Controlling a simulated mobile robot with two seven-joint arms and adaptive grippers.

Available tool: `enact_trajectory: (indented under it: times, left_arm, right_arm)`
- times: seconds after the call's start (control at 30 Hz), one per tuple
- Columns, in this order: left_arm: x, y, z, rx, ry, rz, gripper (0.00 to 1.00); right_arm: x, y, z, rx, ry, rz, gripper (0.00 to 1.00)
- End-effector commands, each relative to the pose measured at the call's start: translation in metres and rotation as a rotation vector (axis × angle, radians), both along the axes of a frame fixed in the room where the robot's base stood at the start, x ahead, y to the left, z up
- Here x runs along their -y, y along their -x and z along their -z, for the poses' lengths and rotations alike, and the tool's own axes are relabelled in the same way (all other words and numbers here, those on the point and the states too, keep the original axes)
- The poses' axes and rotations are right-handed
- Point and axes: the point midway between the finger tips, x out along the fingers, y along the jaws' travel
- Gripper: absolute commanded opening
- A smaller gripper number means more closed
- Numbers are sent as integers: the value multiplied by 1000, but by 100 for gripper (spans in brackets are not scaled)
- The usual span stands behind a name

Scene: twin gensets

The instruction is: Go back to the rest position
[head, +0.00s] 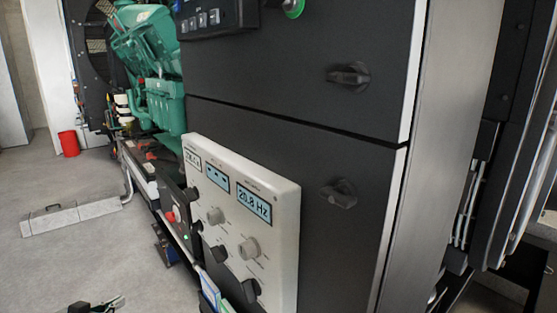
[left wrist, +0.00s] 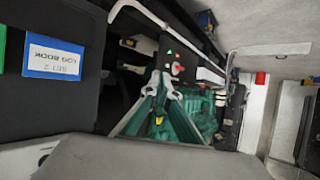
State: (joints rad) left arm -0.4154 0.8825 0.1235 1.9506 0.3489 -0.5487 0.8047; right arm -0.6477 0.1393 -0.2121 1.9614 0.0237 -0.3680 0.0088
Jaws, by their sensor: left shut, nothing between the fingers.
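My left gripper (head: 112,303) shows only in part at the bottom edge of the head view, low over the grey floor. It is shut with nothing held, and its fingertips point to the right. It is well left of the pale control panel (head: 285,225) and touches nothing that I can see. The rest of the left arm is cut off below the frame. My right gripper is in neither view.
A dark cabinet (head: 300,70) with rotary handles fills the middle. A green engine (head: 150,55) and a red bucket (head: 69,143) stand at the back left. A pale low block (head: 70,217) lies on the open floor (head: 60,265). A log book (left wrist: 57,60) shows in the left wrist view.

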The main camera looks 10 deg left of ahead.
Motion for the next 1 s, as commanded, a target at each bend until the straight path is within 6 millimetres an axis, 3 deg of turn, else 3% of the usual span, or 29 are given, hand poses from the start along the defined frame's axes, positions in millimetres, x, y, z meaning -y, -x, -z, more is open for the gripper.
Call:
enact_trajectory:
  times: [0.03,0.1,0.3,0.43,0.6,0.7,0.8,1.0]
  left_arm:
    - [20,17,30,-29,4,21,0]
    - [49,38,64,-61,-5,58,0]
    - [146,100,140,-128,-27,173,0]
    - [219,137,169,-147,-37,250,0]
    - [299,170,182,-145,-53,329,0]
    - [327,180,182,-141,-61,356,0]
    - [341,184,182,-136,-66,370,0]
    - [343,184,182,-134,-70,374,0]
  right_arm:
    - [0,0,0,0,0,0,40]
    - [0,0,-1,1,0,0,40]
    - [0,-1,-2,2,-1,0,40]
    - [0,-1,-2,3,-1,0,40]
    - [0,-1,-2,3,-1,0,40]
    - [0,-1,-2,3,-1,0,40]
    - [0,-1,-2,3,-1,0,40]
    - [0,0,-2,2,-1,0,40]
